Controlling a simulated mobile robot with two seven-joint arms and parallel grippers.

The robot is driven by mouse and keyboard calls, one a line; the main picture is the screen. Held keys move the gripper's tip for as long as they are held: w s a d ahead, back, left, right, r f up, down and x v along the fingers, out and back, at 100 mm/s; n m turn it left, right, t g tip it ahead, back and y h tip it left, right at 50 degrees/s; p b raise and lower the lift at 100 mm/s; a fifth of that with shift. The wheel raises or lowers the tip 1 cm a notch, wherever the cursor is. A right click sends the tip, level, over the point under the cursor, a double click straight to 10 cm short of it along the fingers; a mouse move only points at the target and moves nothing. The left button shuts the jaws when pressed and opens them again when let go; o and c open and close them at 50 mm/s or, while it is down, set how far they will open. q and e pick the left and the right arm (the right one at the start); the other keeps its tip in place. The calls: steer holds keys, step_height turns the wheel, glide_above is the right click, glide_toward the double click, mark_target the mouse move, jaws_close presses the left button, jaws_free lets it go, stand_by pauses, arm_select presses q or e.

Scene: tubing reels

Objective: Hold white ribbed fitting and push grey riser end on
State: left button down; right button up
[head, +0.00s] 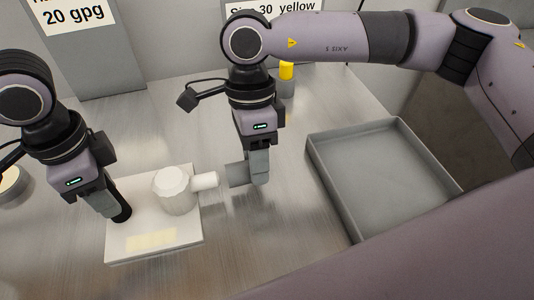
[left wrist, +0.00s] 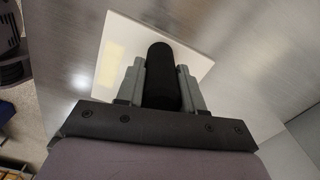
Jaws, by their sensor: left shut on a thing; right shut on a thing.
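The white ribbed fitting (head: 174,191) sits on a white board (head: 118,243), its narrower spout (head: 205,181) facing right. My left gripper (head: 116,209) is left of the fitting, shut on a black cylinder (head: 122,212). The left wrist view shows the black cylinder (left wrist: 161,78) between the two grey fingers; whether it joins the fitting is hidden. My right gripper (head: 258,170) is shut on a short grey riser end (head: 237,174). The riser end faces the spout from the right, and a small gap shows between them.
A grey open tray (head: 385,175) stands at the right, empty. A yellow-topped cylinder (head: 287,76) is behind my right gripper. A round pale-topped item (head: 10,185) is at the left edge. Signs reading "20 gpg" (head: 75,15) and "30 yellow" (head: 285,8) stand at the back.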

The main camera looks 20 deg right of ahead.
steer(key=shift+w+a, duration=0.15)
steer(key=shift+a, duration=1.3)
steer(key=shift+w+a, duration=0.1)
steer(key=shift+a, duration=1.35)
steer(key=o, duration=1.1)
steer(key=shift+o, duration=0.2)
steer(key=v, duration=1.2)
